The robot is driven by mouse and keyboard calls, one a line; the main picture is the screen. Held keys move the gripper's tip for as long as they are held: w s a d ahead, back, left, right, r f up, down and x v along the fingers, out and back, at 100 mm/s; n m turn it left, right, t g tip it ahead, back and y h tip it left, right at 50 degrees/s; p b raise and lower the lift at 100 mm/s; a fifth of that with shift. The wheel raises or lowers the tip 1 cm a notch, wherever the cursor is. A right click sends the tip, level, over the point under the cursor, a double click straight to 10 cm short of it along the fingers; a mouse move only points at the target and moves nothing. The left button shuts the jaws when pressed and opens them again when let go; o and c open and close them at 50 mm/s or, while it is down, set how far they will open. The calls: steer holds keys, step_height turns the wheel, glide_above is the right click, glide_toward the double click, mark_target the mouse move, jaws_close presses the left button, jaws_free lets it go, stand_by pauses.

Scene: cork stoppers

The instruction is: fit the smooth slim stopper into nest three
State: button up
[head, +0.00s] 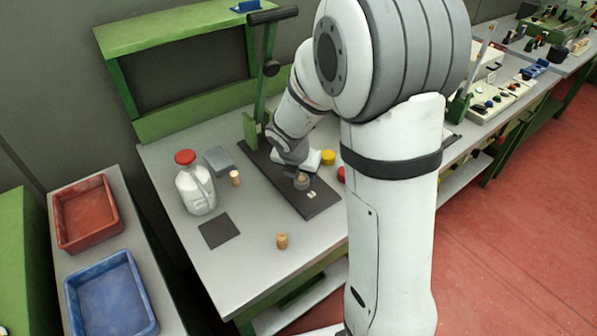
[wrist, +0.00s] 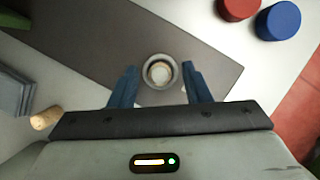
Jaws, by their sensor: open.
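My gripper (wrist: 162,88) is open in the wrist view, its two blue fingers apart on either side of a round grey cup (wrist: 160,72). A pale round top shows inside the cup; I cannot tell whether it is a stopper or the cup's inside. The cup also shows in the head view (head: 302,181), on a dark base plate (head: 322,205). One tan cork stopper (head: 235,178) stands beside the white bottle, and another (head: 282,241) stands near the table's front. A cork (wrist: 46,118) shows at the left in the wrist view. Nest numbers are not readable.
A white bottle with a red cap (head: 196,185), a grey block (head: 218,160) and a dark square mat (head: 216,231) are on the left. A green-posted lever press (head: 262,85) stands behind. Red (wrist: 238,8) and blue (wrist: 278,20) round pieces lie right of the plate.

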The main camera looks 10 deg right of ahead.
steer(key=shift+r, duration=0.1)
steer(key=p+v, duration=0.1)
steer(key=v, duration=0.6)
steer(key=shift+s+r, duration=0.15)
steer(key=shift+r, duration=0.15)
steer(key=shift+a, duration=0.15)
